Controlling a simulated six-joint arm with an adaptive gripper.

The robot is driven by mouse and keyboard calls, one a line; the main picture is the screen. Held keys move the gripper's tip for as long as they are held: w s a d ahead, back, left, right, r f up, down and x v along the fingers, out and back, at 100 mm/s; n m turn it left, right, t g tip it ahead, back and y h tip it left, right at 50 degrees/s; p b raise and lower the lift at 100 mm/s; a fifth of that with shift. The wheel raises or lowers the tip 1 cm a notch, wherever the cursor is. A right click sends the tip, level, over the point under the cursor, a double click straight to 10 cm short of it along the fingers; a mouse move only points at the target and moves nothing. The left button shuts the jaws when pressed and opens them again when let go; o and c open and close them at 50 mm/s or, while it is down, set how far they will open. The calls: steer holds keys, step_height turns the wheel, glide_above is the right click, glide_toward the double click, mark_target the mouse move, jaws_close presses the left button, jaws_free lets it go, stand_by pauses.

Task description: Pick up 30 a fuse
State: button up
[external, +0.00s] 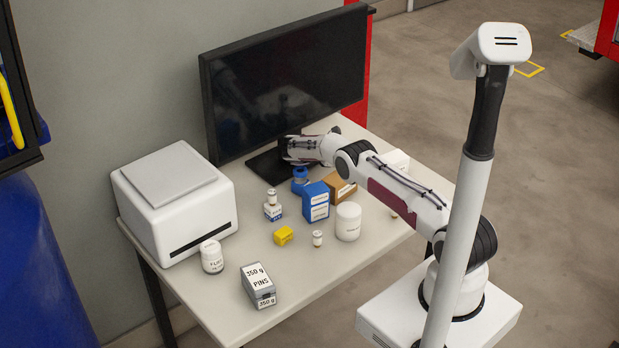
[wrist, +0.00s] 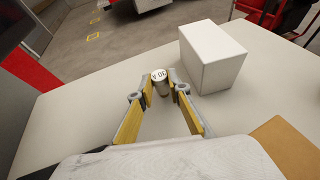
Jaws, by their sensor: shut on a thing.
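A small silvery cylindrical fuse (wrist: 161,84) with a pale top marked "30 A" shows in the wrist view. My gripper (wrist: 162,92) is shut on it, with the fingertips on its two sides. The fuse looks upright over the pale table; I cannot tell whether its base touches the surface. In the external view my arm reaches across the table toward the monitor stand, and the held fuse cannot be made out there.
A white box (wrist: 211,57) stands close right of the fuse in the wrist view. A cardboard box (external: 341,187), blue box (external: 316,203), white jar (external: 348,222), yellow block (external: 283,236) and pins box (external: 258,287) crowd the table (external: 225,308). A monitor (external: 290,85) stands behind.

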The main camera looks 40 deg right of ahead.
steer(key=shift+r, duration=0.1)
step_height(320, 180, up, 10)
stand_by(0.8)
